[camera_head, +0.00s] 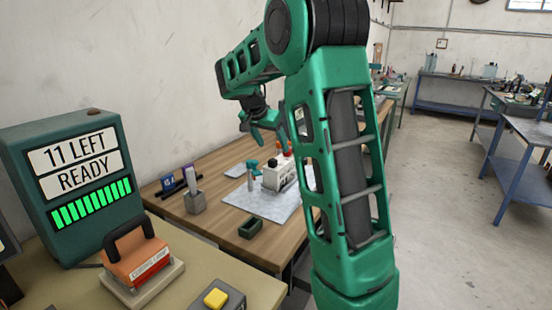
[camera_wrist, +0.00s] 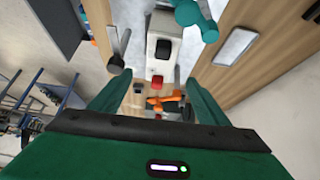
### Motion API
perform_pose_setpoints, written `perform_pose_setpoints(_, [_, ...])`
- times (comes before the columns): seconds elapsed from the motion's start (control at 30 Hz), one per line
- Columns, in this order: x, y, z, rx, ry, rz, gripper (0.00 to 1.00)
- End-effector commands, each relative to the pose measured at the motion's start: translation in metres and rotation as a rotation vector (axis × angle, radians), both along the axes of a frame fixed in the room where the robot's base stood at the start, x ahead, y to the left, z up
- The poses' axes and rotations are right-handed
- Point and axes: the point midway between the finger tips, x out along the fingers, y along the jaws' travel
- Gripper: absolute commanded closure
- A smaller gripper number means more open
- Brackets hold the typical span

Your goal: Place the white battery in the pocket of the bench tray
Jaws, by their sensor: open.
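In the head view, a slim white upright piece (camera_head: 190,178) stands in a grey block (camera_head: 195,203) on the wooden bench; it may be the white battery, but it is too small to be sure. A small dark green tray (camera_head: 250,227) with a hollow top sits near the bench's front edge; it looks like the bench tray. My gripper (camera_head: 266,132) is open over the far part of the bench, well apart from both. In the wrist view my gripper (camera_wrist: 158,98) shows nothing held, with a white box (camera_wrist: 163,45) beyond the fingers.
The white box (camera_head: 279,174) and a teal tool (camera_head: 252,174) stand on a grey mat (camera_head: 262,202). Blue and purple pieces (camera_head: 168,184) stand at the left. Nearer are a green display unit (camera_head: 75,180) reading "11 LEFT READY", an orange handled block (camera_head: 138,262) and a yellow button (camera_head: 215,298).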

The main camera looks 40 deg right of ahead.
Motion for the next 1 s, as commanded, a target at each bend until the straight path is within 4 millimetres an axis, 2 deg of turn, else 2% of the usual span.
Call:
perform_pose_setpoints(0.17, [-0.007,0.002,0.002,0.006,0.008,0.006,0.31])
perform_pose_setpoints(0.27, [-0.031,0.006,0.003,0.03,0.036,0.037,0.31])
perform_pose_setpoints(0.37, [-0.072,0.016,0.001,0.073,0.085,0.092,0.31])
perform_pose_setpoints(0.47, [-0.124,0.03,-0.006,0.131,0.145,0.166,0.31])
perform_pose_setpoints(0.67, [-0.227,0.071,-0.028,0.256,0.248,0.333,0.31])
perform_pose_setpoints(0.8, [-0.294,0.106,-0.05,0.344,0.303,0.46,0.31])
perform_pose_setpoints(0.9, [-0.333,0.129,-0.065,0.398,0.33,0.541,0.31])
perform_pose_setpoints(1.0, [-0.36,0.148,-0.076,0.436,0.348,0.604,0.31])
